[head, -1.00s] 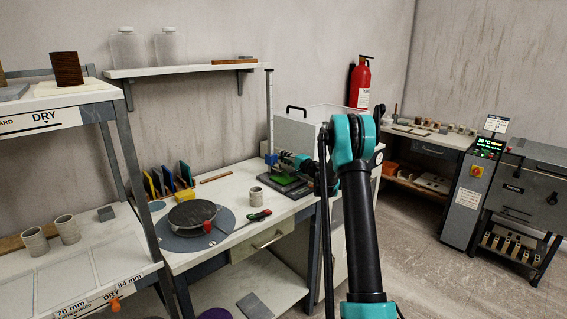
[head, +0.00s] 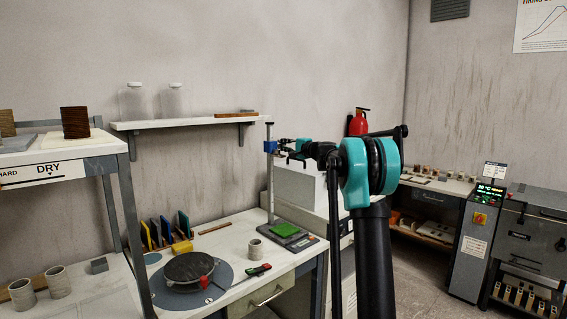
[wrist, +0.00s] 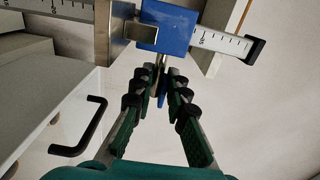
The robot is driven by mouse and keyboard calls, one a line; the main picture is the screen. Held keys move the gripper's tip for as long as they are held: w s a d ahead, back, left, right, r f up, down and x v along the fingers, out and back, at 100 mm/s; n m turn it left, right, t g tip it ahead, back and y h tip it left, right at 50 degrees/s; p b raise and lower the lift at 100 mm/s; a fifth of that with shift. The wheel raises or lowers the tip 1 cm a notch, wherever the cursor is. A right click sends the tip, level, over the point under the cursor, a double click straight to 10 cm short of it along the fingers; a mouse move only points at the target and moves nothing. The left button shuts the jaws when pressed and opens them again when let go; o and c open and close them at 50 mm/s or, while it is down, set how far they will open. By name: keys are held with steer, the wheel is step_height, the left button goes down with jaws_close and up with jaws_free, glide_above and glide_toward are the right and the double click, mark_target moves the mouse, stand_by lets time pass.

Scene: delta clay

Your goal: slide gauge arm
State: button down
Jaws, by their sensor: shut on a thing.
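The height gauge stands on the bench, with an upright scale column (head: 270,190) and a blue slider (head: 270,147) near its top. My gripper (head: 288,150) is at the slider's height, just right of the column. In the wrist view the blue slider (wrist: 165,22) sits on the white marked scale (wrist: 222,42), close to its black end cap (wrist: 256,50). My gripper (wrist: 160,92) is shut on a small tab below the slider, part of the gauge arm; the fingers partly hide it. A green pad (head: 285,230) lies on the gauge's dark base, well below the slider.
A grey cup (head: 256,248) and a dark turntable disc (head: 188,267) are on the bench left of the gauge. A wall shelf (head: 190,122) is behind to the left. A black handle (wrist: 80,128) shows in the wrist view. The air around the column's top looks clear.

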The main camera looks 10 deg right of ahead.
steer(key=shift+r, duration=1.55)
steer(key=c, duration=1.5)
jaws_free()
steer(key=shift+d, duration=0.1)
steer(key=v, duration=1.2)
steer(key=shift+f, duration=0.1)
